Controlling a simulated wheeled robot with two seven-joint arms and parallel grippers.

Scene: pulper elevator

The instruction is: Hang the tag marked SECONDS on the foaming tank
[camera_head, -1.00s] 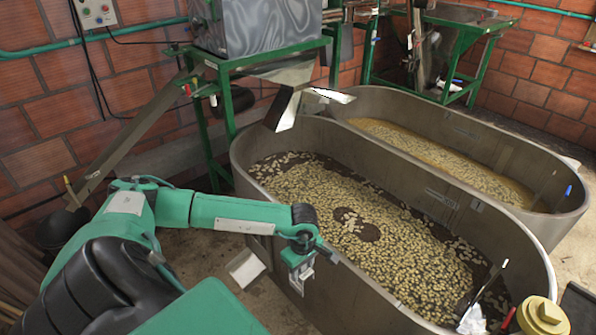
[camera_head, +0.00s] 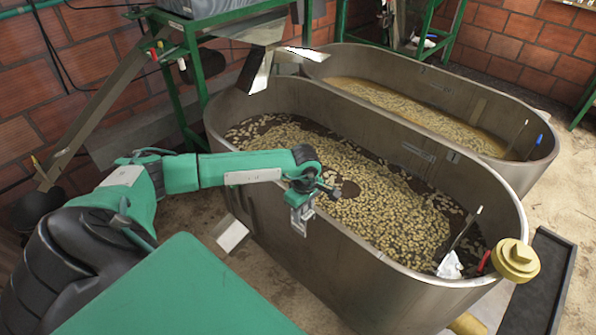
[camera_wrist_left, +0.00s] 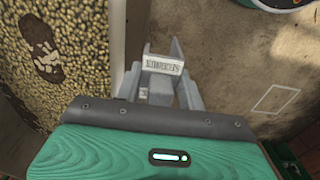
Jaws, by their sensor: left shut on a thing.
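My left gripper (camera_head: 301,218) is shut on a small pale tag at the outer side of the near tank (camera_head: 330,262). In the left wrist view, the tag (camera_wrist_left: 162,66) sits between the fingers (camera_wrist_left: 162,58), with dark lettering too small to read surely. The near tank is an oval metal trough holding pale beans and dark liquid. Its wall (camera_wrist_left: 118,50) is left of the fingers in the wrist view. The far tank (camera_head: 515,178) holds beans in yellowish liquid. I cannot tell which is the foaming tank. My right gripper is out of view.
A yellow fitting (camera_head: 516,261) and a white crumpled thing (camera_head: 449,265) are at the near tank's right end. A black tray (camera_head: 545,285) lies to the right. A white plate (camera_head: 232,236) shows left of my gripper. A metal chute (camera_head: 258,68) overhangs the back.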

